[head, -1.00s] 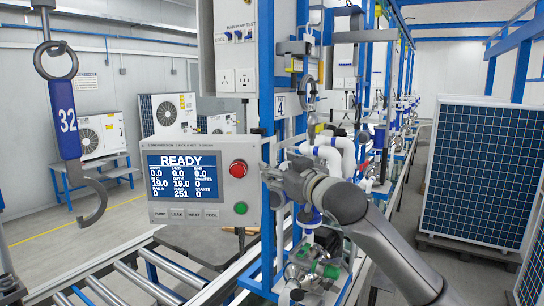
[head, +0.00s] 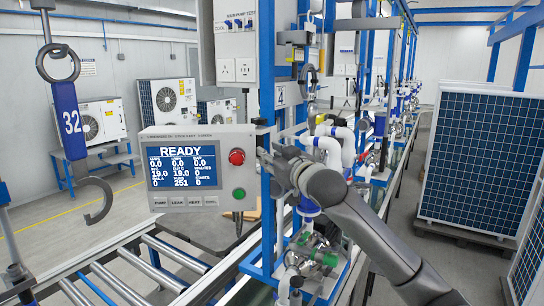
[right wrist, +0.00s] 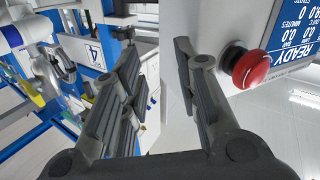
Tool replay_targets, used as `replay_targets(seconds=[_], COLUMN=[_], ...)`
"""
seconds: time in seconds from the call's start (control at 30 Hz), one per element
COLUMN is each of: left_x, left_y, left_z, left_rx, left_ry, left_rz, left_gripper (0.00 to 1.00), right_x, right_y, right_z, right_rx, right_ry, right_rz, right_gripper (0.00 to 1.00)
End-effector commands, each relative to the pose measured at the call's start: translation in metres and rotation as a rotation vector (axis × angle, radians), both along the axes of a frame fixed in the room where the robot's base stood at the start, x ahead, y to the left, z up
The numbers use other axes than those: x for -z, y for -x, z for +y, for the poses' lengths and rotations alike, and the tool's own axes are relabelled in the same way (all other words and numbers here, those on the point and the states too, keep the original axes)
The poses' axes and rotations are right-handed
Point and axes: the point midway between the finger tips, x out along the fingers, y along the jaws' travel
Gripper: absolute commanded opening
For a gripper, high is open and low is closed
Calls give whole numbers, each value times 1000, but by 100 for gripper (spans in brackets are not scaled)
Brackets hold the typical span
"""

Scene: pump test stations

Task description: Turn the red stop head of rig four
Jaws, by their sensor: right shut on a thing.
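The red stop head (head: 237,156) is a round red knob on the face of the grey control box (head: 215,143), whose screen reads READY. In the right wrist view the red stop head (right wrist: 249,68) is to the right of my right gripper (right wrist: 155,55), outside the jaws. My right gripper also shows in the head view (head: 263,153), at the box's right side. Its two fingers stand apart, one in front of the box face and one toward the blue post; they are shut on the box's side edge. The exact contact is hard to see. My left gripper is not in view.
A green button (head: 239,193) is below the red stop head. A blue post (head: 267,100) rises just behind the box. A large hook (head: 75,135) hangs at left above rollers (head: 170,262).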

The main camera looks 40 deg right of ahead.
Motion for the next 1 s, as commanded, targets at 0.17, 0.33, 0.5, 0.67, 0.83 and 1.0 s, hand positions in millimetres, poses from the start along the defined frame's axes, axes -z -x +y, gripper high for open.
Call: replay_targets(seconds=[0.17, 0.33, 0.5, 0.67, 0.83, 1.0], left_x=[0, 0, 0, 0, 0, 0], left_y=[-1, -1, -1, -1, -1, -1], left_z=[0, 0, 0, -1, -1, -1], left_rx=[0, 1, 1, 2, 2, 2], left_ry=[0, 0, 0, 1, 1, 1], left_rz=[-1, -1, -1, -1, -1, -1], left_gripper=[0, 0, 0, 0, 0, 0], right_x=[0, 0, 0, 0, 0, 0], right_y=[0, 0, 0, 0, 0, 0], right_z=[0, 0, 1, 1, 1, 1], right_rx=[0, -1, -1, -1, -1, -1], right_ry=[0, 0, 0, 0, 0, 0], right_rz=[0, -1, -1, -1, 0, 0], right_gripper=[1, 0, 15, 36, 57, 58])
